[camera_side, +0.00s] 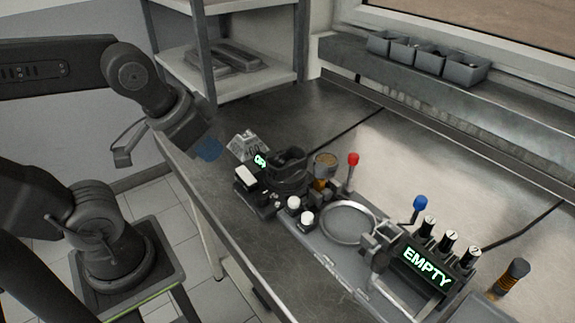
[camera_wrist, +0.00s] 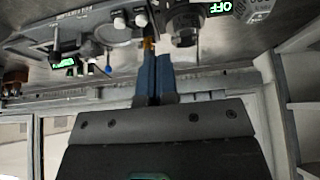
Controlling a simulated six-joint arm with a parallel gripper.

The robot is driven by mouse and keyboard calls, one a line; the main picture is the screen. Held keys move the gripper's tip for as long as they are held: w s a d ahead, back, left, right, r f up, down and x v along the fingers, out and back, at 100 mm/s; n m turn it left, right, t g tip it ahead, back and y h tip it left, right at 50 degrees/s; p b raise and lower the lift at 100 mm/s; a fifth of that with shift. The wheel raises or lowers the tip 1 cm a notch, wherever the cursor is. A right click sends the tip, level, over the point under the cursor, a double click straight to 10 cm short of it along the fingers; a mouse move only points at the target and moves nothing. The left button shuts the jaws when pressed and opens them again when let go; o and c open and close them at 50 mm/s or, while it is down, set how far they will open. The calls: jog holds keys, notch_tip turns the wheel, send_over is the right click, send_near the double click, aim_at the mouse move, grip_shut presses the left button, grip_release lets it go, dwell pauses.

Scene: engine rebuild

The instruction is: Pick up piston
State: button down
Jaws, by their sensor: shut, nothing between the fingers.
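A short round part with a tan-grey top (camera_side: 326,160) and an amber lower section stands beside the dark round machine in the side view. It looks like the piston, but I cannot be sure. In the wrist view a small amber patch (camera_wrist: 148,44) shows just beyond the fingertips, and the rest there is unclear. My gripper (camera_side: 208,149) has blue fingers and hangs above the bench's left edge, to the left of that part and apart from it. In the wrist view the blue fingers of my gripper (camera_wrist: 155,58) are together and hold nothing.
The dark machine (camera_side: 287,172) with an OFF display stands nearest my gripper. A red-knobbed lever (camera_side: 353,160), a tray with a round ring (camera_side: 348,224), a blue-knobbed lever (camera_side: 420,203) and an EMPTY display (camera_side: 427,267) lie rightward. Bins (camera_side: 465,70) line the back shelf.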

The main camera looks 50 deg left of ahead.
jog(key=c, duration=1.8)
grip_release()
jog(key=o, duration=1.7)
jog(key=g, duration=0.6)
send_over(286, 158)
jog(key=s+d, duration=0.2)
jog(key=f, duration=1.4)
jog(key=shift+w+a+f, duration=0.15)
jog(key=shift+w+f, duration=0.05)
jog(key=shift+w, duration=0.2)
